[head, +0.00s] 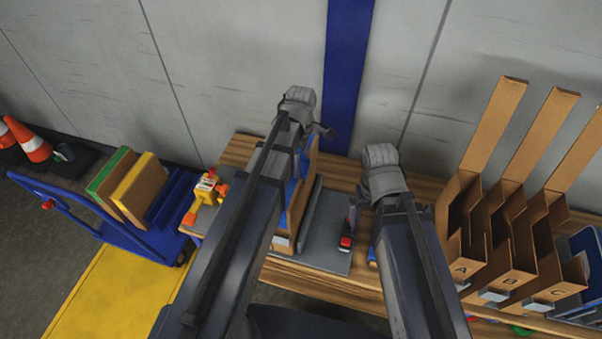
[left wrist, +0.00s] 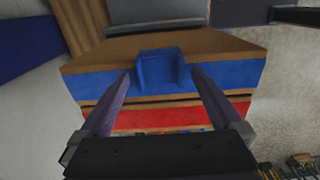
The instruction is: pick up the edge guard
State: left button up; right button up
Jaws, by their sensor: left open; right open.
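My left gripper (left wrist: 163,80) is open, with one finger on each side of the guard. The fingers look apart from it, and nothing is held. In the head view my left arm covers much of the upright board (head: 301,190), and I cannot make out the guard there. My right arm reaches in on the right; its gripper does not show.
Cardboard bins marked A, B and C (head: 505,272) stand right. A yellow and orange tool (head: 207,187) lies left. A blue cart (head: 140,237) with boards stands further left.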

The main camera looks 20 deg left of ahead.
pick_arm(q)
jog(key=shift+f+b, duration=0.4)
jog(key=shift+f, duration=0.5)
jog(key=shift+r, duration=0.1)
jog(key=shift+c, duration=0.2)
jog(key=c, duration=1.2)
